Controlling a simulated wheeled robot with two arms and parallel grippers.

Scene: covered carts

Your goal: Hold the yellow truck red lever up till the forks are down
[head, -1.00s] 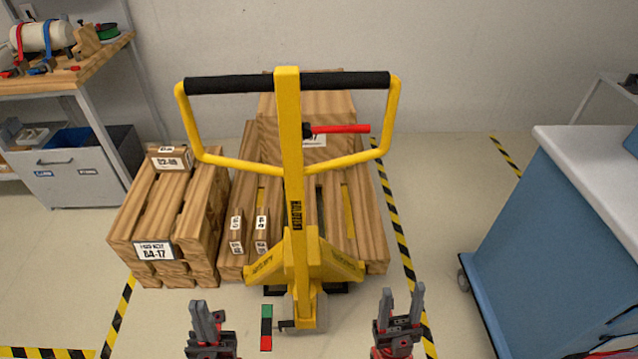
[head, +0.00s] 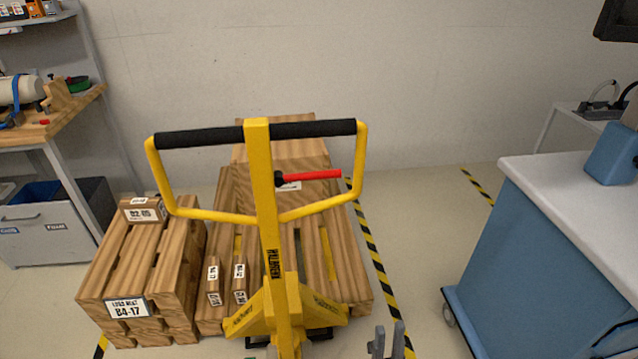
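The yellow pallet truck (head: 266,205) stands upright in the middle, with a looped yellow handle and a black grip bar (head: 201,137). Its red lever (head: 313,175) sticks out to the right from a black pivot on the post, below the bar, and lies nearly level. Nothing touches the lever. My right gripper (head: 387,341) shows at the bottom edge, right of the truck's base, well below the lever. Its fingers are apart with nothing between them. My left gripper is out of view. The forks are hidden by the truck's body and the wooden pallet (head: 356,284) behind it.
A wooden box (head: 289,155) rests on the pallet. Stacked pallets (head: 150,262) with a label stand at left. A workbench (head: 50,122) is at far left. A blue cart (head: 535,260) stands at right. Striped tape marks the floor between pallet and cart.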

